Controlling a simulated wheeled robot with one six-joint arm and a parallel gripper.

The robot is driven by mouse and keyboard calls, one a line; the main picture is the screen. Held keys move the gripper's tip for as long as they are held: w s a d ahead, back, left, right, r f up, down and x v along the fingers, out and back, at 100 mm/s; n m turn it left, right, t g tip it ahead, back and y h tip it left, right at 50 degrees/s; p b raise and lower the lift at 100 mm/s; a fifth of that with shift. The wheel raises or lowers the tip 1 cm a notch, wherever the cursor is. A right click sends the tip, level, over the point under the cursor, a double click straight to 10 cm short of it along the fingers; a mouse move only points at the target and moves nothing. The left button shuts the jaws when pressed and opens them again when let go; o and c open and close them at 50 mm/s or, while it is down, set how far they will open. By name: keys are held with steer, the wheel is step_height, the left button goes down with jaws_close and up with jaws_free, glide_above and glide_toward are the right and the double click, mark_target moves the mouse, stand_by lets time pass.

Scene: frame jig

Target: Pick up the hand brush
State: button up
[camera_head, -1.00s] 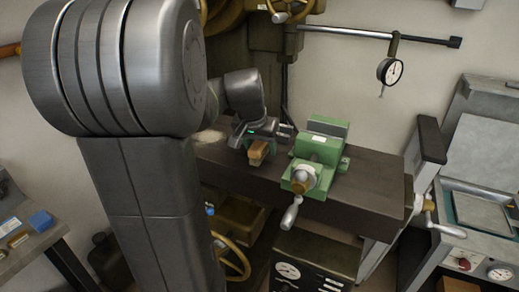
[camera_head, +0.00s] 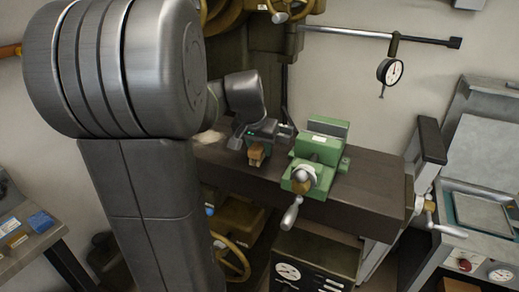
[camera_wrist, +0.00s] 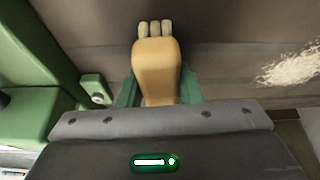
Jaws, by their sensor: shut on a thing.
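The hand brush (camera_head: 256,152) is a small tan wooden block above or on the dark bench top, left of the green vise. In the wrist view its tan body (camera_wrist: 157,68) points away from me, with several pale bristle tufts at its far end. My gripper (camera_wrist: 158,92) has a green finger on each side of the brush and is shut on it. In the head view my gripper (camera_head: 257,138) is just above the brush and hides part of it. I cannot tell whether the brush is clear of the bench.
The green vise (camera_head: 318,153) with its crank handle stands close on the right. A pale heap of shavings (camera_wrist: 290,68) lies on the bench (camera_head: 370,190). A dial gauge (camera_head: 389,70) hangs from a rod at the back. The bench is clear right of the vise.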

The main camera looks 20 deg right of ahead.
step_height(320, 180, up, 11)
steer(key=shift+f, duration=0.2)
stand_by(0.3)
